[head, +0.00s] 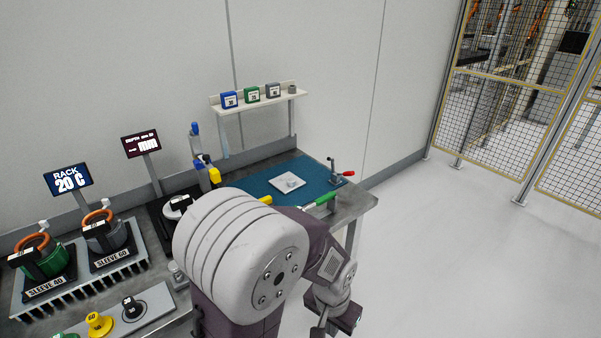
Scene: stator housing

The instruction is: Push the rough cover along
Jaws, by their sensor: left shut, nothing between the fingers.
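A small grey round piece (292,183) lies on a white square plate (282,178) on the teal mat (252,187) at the bench's right end. I cannot tell whether this piece is the rough cover; no other piece in view is clearly it. My left arm crosses the middle of the view and hides part of the bench. My left gripper (321,327) hangs low, in front of and below the bench's right end, apart from the mat. It is shut and empty. My right gripper is out of view.
A rack at left holds two sleeves (45,262) under displays. Yellow (99,322) and black (132,306) gauges stand in front. A wall shelf (258,103) holds small boxes. Floor at right is clear.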

